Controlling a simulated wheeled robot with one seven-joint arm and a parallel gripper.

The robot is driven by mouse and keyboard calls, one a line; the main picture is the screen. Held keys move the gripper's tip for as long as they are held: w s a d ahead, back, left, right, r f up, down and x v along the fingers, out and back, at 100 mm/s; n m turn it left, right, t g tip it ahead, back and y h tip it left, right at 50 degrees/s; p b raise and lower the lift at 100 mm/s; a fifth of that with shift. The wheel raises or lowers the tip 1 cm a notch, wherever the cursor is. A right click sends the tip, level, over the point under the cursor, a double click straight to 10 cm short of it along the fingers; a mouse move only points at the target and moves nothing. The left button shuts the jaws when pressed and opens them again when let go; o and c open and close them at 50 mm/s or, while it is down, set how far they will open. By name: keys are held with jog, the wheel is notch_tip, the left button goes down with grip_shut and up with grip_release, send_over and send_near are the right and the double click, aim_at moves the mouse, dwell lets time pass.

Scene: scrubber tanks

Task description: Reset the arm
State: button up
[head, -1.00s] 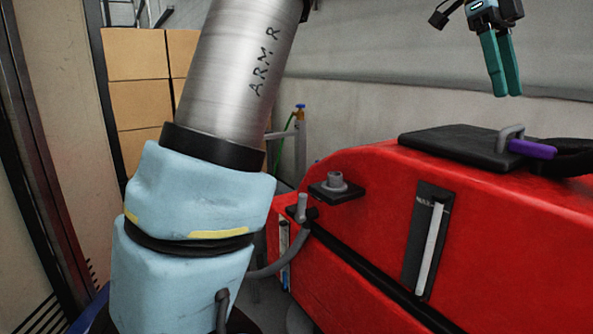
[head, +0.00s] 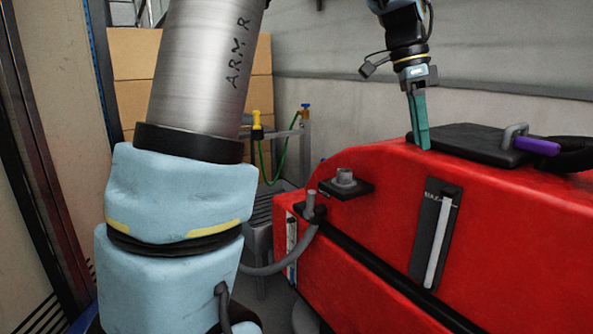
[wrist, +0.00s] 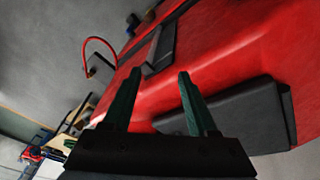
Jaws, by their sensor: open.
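My gripper (head: 421,147) has green fingers that point down in the head view, just in front of or over the black lid on the red scrubber tank (head: 380,215). In the wrist view my gripper (wrist: 158,78) shows its two fingers spread apart with nothing between them. The red tank's surface (wrist: 235,50) and the black lid (wrist: 240,115) lie beyond the fingers. I cannot tell whether the fingertips touch the tank. My large silver and light blue arm links fill the left of the head view.
The black lid (head: 468,142) carries a grey loop and a purple handle (head: 538,146). A level gauge (head: 434,243) and a grey fitting (head: 345,180) are on the tank. Cardboard boxes (head: 137,55) and a stand with a yellow-topped green hose (head: 257,119) are behind.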

jog(key=w+a+f+n+t+y, duration=0.1)
jog(key=a+f+n, duration=0.55)
jog(key=a, duration=0.25)
jog(key=w+a+f+n+t, duration=0.1)
jog(key=a+f+n, duration=0.4)
jog(key=a+f, duration=0.3)
jog(key=s+a+f+n, duration=0.3)
jog(key=a+n, duration=0.1)
jog(key=a, duration=0.2)
jog(key=s+a+f+n+t+y, duration=0.1)
jog(key=s+a+f+n, duration=0.3)
jog(key=a, duration=0.3)
